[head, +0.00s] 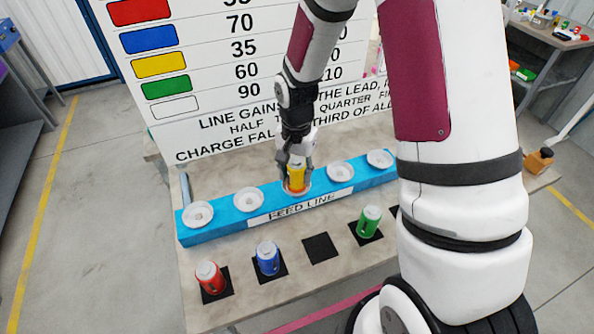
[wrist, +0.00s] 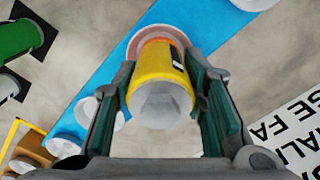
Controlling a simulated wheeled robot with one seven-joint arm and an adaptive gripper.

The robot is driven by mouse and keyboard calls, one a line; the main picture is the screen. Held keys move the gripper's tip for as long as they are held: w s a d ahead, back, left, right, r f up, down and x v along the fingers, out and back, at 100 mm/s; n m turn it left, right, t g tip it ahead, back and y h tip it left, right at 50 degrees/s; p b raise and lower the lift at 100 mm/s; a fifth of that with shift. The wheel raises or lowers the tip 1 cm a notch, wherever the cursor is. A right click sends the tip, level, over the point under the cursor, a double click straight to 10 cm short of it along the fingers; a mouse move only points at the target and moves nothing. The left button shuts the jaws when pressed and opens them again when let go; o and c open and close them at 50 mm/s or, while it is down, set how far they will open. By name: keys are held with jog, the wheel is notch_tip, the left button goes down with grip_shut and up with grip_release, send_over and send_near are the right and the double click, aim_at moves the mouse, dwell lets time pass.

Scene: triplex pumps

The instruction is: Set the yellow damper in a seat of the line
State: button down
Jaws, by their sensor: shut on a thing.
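The yellow damper (head: 297,177) is upright between the fingers of my gripper (head: 296,168), at the middle seat of the blue feed line (head: 222,226). In the wrist view the yellow damper (wrist: 158,78) lies between both dark green finger pads, its orange far end against the middle seat's round rim (wrist: 163,33). My gripper is shut on it. I cannot tell whether its base touches the seat or is just above it. The other white seats are empty: two to the left (head: 198,214) (head: 248,199) and two to the right (head: 340,172) (head: 380,158).
Red (head: 210,277), blue (head: 267,258) and green (head: 370,221) dampers stand on black squares in front of the line. One black square (head: 320,247) is bare. A white board (head: 240,70) with coloured swatches and numbers stands behind. My arm covers the table's right part.

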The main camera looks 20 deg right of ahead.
jog(key=shift+f, duration=0.3)
jog(key=c, duration=1)
grip_release()
jog(key=shift+r, duration=0.1)
notch_tip(320, 180, up, 12)
jog(key=shift+r+b, duration=0.25)
jog(key=shift+b, duration=0.35)
jog(key=s+r+n+t, duration=0.2)
jog(key=s+r+n, duration=0.1)
jog(key=s+r, duration=0.2)
jog(key=s+r+n+t, duration=0.1)
jog(key=s+r+n, duration=0.2)
jog(key=s+r, duration=0.3)
jog(key=s+r+n+t, duration=0.2)
jog(key=s+r, duration=0.3)
jog(key=s, duration=0.3)
jog(key=shift+s+r+n+t, duration=0.15)
jog(key=shift+r+n+t, duration=0.15)
jog(key=shift+r+n, duration=0.15)
